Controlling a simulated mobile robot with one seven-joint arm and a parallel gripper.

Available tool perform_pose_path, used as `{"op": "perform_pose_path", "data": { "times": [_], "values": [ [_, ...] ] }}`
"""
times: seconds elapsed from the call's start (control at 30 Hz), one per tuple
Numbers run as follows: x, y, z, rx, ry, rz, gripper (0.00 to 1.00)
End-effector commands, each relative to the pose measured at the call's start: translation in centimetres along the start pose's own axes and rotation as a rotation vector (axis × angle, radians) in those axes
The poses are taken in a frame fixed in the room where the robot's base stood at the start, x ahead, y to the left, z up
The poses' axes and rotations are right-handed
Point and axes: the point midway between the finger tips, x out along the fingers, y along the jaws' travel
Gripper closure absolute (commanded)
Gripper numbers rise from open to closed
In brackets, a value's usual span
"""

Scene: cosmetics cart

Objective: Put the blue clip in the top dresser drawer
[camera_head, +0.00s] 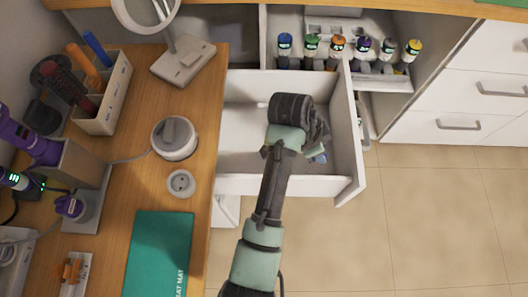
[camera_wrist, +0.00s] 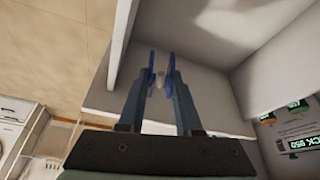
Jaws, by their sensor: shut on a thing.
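My gripper (camera_wrist: 160,75) is shut on the blue clip (camera_wrist: 153,64), whose blue parts show at the fingertips in the wrist view, with a small pale piece between them. The open top dresser drawer (camera_head: 245,187) is white and looks bare inside. In the head view my arm reaches over it, and my gripper (camera_head: 318,157) is at its right part, close to the right wall. My wrist hides most of the gripper and clip there. I cannot tell how high the clip is above the drawer floor. The wrist view shows pale drawer walls (camera_wrist: 122,40) around the fingers.
The wooden tabletop (camera_head: 200,130) lies left of the drawer, with a round white device (camera_head: 174,138), a mirror stand (camera_head: 185,60) and a green mat (camera_head: 158,250). A shelf with several small bottles (camera_head: 335,50) is behind the drawer. Tiled floor (camera_head: 430,210) is clear at right.

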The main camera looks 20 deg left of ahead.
Motion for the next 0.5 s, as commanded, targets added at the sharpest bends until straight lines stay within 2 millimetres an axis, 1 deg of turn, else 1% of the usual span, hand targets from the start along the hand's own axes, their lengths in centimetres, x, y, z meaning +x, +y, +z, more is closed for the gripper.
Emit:
{"op": "perform_pose_path", "data": {
  "times": [0.03,0.13,0.3,0.5],
  "values": [
    [2.1,-0.7,0.9,0.055,-0.001,0.021,1.00],
    [3.2,-1.5,1.4,0.154,-0.001,0.063,1.00],
    [4.1,-2.2,1.9,0.257,-0.002,0.105,1.00],
    [4.2,-2.3,2.0,0.286,-0.001,0.118,1.00]
  ]
}}
